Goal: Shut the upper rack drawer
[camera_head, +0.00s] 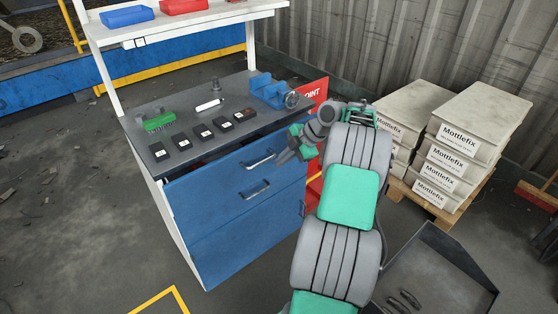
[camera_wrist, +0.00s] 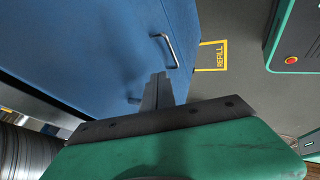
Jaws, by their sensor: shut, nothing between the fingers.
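The upper rack drawer (camera_head: 225,168) is a blue front under the dark worktop, with a silver bar handle (camera_head: 259,161). A dark gap shows between its top edge and the worktop, so it stands partly out. A second handle (camera_head: 256,189) sits just below. My gripper (camera_head: 281,157) is shut and empty, just right of the upper handle and close to the drawer front. In the wrist view my gripper (camera_wrist: 158,78) points at the blue fronts, with a silver handle (camera_wrist: 165,50) beyond its tips. Whether the fingers touch the front I cannot tell.
The worktop (camera_head: 135,132) carries several small black boxes, a green part and a blue vise (camera_head: 270,91). White stacked sacks (camera_head: 455,150) stand on a pallet at the right. A dark tray (camera_head: 440,265) lies at the lower right. The floor left of the bench is open.

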